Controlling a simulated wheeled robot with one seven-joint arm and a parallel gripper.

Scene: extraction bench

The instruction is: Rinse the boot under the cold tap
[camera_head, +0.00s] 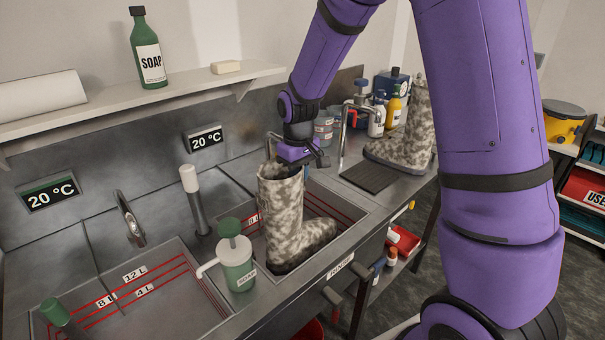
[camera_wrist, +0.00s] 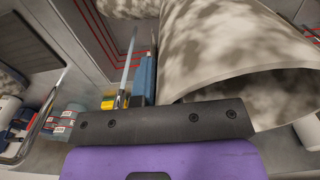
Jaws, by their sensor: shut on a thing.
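A mottled grey-and-beige boot (camera_head: 285,215) stands roughly upright in the right-hand basin (camera_head: 345,212), its toe pointing right. My gripper (camera_head: 300,160) is shut on the boot's top rim from above. In the wrist view the boot's open shaft (camera_wrist: 225,60) fills the upper right, beside my gripper (camera_wrist: 155,122); the fingertips are hard to make out. A chrome tap (camera_head: 345,125) rises behind the basin, right of my gripper. Another metal spout (camera_head: 130,220) is at the left basin. I see no running water, and no mark tells which tap is cold.
A second mottled boot (camera_head: 405,135) stands by a dark drain mat (camera_head: 369,176) at the right. A green soap pump (camera_head: 237,262) stands on the divider left of the boot. Two displays, left (camera_head: 50,191) and right (camera_head: 205,138), read 20 °C. Bottles (camera_head: 393,108) crowd the back right corner.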

